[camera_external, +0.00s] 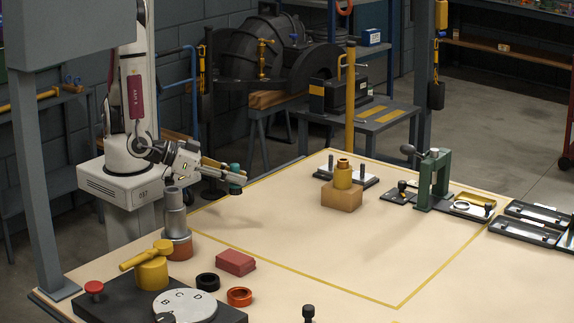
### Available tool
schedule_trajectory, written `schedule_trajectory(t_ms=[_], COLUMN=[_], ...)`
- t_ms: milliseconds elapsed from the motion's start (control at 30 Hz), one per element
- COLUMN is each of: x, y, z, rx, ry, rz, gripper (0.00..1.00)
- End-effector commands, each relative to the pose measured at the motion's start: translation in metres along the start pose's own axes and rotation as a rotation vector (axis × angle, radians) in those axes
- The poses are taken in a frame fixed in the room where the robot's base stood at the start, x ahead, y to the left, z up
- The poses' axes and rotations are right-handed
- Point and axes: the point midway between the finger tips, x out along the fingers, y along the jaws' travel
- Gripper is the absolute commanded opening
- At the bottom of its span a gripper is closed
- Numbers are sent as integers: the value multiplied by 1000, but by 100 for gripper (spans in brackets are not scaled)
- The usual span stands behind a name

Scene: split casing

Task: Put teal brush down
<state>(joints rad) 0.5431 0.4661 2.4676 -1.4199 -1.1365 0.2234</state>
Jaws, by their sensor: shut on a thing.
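My gripper (240,183) is at the left of the workbench, above its back left edge, with its fingers pointing right. It is shut on the teal brush (235,168). Only small teal parts of the brush show, just above and below the fingers; the rest is hidden behind them. The brush appears held above the bench top, not resting on it. Its exact tilt cannot be told.
A grey stepped cylinder (176,215) on an orange base stands just below my arm. A red block (236,262), black and orange rings and a lettered dial (185,308) lie nearer. A brass piece on a wood block (341,195) stands farther right. The bench middle (330,250) is clear.

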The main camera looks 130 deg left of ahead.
Motion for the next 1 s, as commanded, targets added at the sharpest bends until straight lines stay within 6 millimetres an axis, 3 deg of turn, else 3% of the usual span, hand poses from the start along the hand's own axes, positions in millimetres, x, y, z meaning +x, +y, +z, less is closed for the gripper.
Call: schedule_trajectory(t_ms=[200,767,1000], x=[5,7,13], y=[0,0,0], z=[12,16,31], rx=[0,0,2], ry=[0,0,-1], rz=[0,0,-1], gripper=[0,0,0])
